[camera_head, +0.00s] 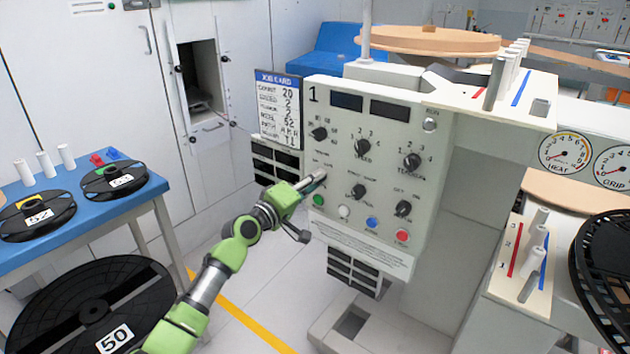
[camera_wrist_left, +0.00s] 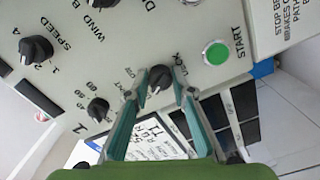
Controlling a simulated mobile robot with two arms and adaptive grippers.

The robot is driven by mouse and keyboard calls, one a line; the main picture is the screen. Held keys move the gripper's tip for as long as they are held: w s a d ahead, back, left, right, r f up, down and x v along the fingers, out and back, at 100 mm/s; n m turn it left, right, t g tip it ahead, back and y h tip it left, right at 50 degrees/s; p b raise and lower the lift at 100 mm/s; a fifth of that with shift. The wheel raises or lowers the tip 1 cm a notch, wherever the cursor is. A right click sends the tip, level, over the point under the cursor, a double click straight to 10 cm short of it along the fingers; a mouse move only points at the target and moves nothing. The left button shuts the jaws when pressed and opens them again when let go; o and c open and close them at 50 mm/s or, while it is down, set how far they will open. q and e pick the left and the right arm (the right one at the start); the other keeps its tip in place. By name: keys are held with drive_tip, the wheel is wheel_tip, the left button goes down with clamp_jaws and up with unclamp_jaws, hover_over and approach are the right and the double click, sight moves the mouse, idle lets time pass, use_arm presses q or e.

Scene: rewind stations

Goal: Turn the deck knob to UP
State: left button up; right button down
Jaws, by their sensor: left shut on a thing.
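The control panel (camera_head: 335,120) of station 1 carries several black knobs. My left gripper (camera_head: 318,178) reaches the panel's lower-left knob, just above the green button, and hides it in the head view. In the left wrist view, my left gripper (camera_wrist_left: 160,78) has its fingers on both sides of this black knob (camera_wrist_left: 158,77) and is shut on it. Its white mark points toward the lower left of that view. My right gripper is not in view.
The green START button (camera_wrist_left: 215,52) is close to the gripped knob. The speed knob (camera_wrist_left: 37,49) and count knob (camera_wrist_left: 98,108) are nearby. A job card (camera_head: 277,108) stands left of the panel. A blue table (camera_head: 105,205) with reels is at the left.

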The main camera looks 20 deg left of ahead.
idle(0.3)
use_arm(q)
drive_tip(key=o, duration=1.1)
drive_tip(key=shift+o, duration=0.2)
drive_tip(key=v, duration=1.2)
